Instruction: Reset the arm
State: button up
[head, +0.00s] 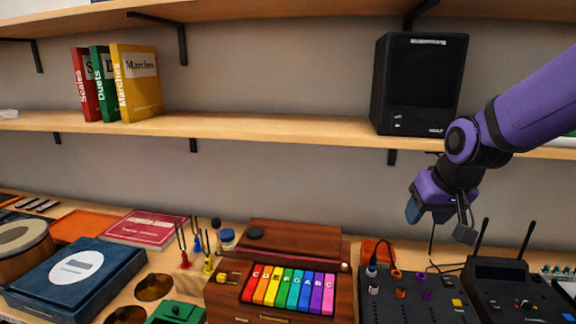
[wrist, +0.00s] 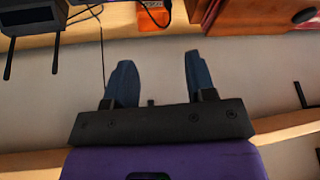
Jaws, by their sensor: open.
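My purple arm reaches in from the right in the head view. My gripper (head: 438,212) hangs in the air above the right part of the table, in front of the wall and below the shelf. In the wrist view my gripper (wrist: 158,80) shows two blue fingers set apart, with nothing between them. The wrist view looks upside down, with the table edge along its top. No object touches the fingers.
A wooden box with rainbow keys (head: 288,291), a black mixer (head: 405,296) and a black device with two antennas (head: 510,285) stand below. The shelf (head: 260,127) holds a black speaker (head: 420,83) and several books (head: 137,83). The wall between shelf and table is bare.

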jog(key=s+d+r, duration=0.1)
jog(key=s+r, duration=0.2)
jog(key=s, duration=0.3)
jog(key=s+d+r, duration=0.1)
jog(key=s+r, duration=0.1)
jog(key=s, duration=0.4)
jog(key=s+d+r+h, duration=0.1)
jog(key=s+r, duration=0.2)
jog(key=s, duration=0.4)
jog(key=shift+d+r, duration=0.2)
jog(key=shift+r, duration=0.1)
